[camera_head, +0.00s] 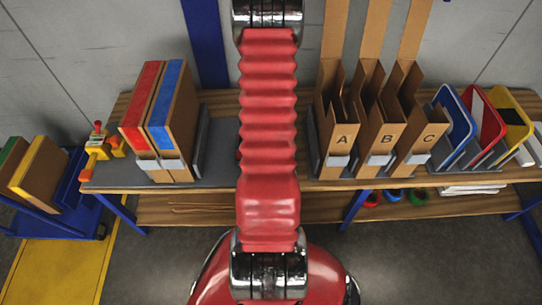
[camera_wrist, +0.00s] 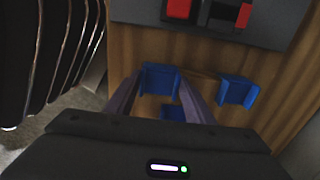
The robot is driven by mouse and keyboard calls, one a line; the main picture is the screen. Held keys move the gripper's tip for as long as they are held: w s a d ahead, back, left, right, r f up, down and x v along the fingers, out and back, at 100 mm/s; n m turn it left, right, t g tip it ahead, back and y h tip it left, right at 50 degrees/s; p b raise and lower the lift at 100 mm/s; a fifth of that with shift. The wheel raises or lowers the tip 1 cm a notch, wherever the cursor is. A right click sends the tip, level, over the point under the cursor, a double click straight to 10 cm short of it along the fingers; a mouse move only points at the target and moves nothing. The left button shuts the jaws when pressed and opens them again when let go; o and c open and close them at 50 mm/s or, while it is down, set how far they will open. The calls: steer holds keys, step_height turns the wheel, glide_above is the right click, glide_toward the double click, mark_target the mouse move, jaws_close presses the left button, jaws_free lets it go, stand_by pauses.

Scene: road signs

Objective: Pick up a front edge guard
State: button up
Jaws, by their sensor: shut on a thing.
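In the wrist view, a small blue bracket-shaped piece, which I take to be an edge guard (camera_wrist: 160,77), sits between the tips of my gripper (camera_wrist: 161,86). The two fingers are shut on its sides. A second blue guard (camera_wrist: 238,92) lies on the wooden surface to the right, apart from the fingers. A third blue piece (camera_wrist: 172,113) shows partly between the fingers, nearer the wrist. I cannot tell whether the held guard still touches the wood. In the head view my arm covers the middle, and neither gripper nor guards show.
A wooden workbench (camera_head: 215,101) spans the head view. Cardboard packages with red and blue edges (camera_head: 160,115) stand left. Folded cardboard holders marked A, B and C (camera_head: 383,135) stand right of my arm, beside coloured signs (camera_head: 483,125). A grey mat (camera_wrist: 215,30) lies beyond the guards.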

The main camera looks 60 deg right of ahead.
steer(key=shift+r, duration=0.15)
step_height(320, 180, up, 10)
stand_by(0.7)
stand_by(0.6)
